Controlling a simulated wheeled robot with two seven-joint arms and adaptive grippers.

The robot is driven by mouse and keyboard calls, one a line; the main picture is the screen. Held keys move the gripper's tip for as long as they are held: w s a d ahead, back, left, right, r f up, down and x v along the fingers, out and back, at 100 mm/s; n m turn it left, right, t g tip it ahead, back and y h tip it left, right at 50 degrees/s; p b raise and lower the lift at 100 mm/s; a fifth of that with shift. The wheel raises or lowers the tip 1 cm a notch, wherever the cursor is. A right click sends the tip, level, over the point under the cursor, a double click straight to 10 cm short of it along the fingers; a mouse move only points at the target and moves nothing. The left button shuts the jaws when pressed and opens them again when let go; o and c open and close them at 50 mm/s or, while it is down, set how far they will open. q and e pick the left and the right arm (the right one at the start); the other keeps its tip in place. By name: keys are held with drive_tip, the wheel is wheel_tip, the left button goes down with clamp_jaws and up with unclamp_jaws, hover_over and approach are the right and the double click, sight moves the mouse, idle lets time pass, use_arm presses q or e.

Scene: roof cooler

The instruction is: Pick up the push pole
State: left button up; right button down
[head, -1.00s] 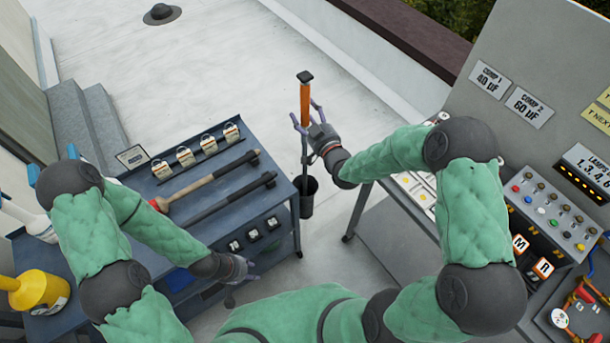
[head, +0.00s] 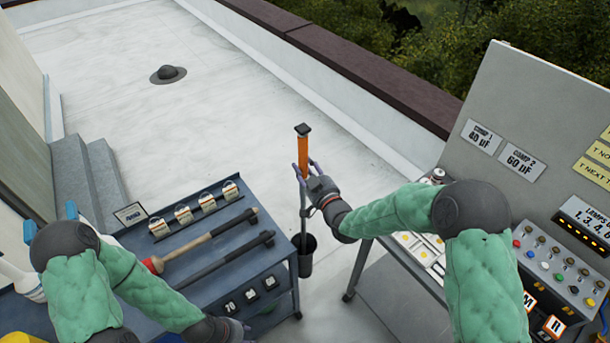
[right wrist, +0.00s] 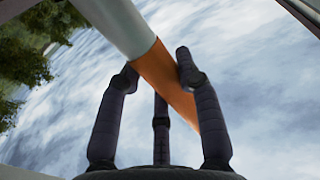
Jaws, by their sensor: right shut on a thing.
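The push pole (head: 304,155) stands upright, with an orange grip, a black cap on top and a grey shaft below. Its lower end goes down into a black cup (head: 304,264) beside the tool cart. My right gripper (head: 305,173) is shut around the orange grip, below the cap. In the right wrist view, the pole (right wrist: 160,72) runs at a slant between the dark fingers (right wrist: 158,68). My left gripper (head: 240,330) is low over the near edge of the cart; its fingers are too small and cut off to read.
A sloped control panel (head: 560,240) stands to the right. Open white roof (head: 230,100) lies beyond, with a dark roof vent (head: 168,74).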

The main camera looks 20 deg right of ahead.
wheel_tip(320, 180, up, 25)
drive_tip(key=shift+f+p, duration=0.15)
drive_tip(key=shift+p, duration=0.55)
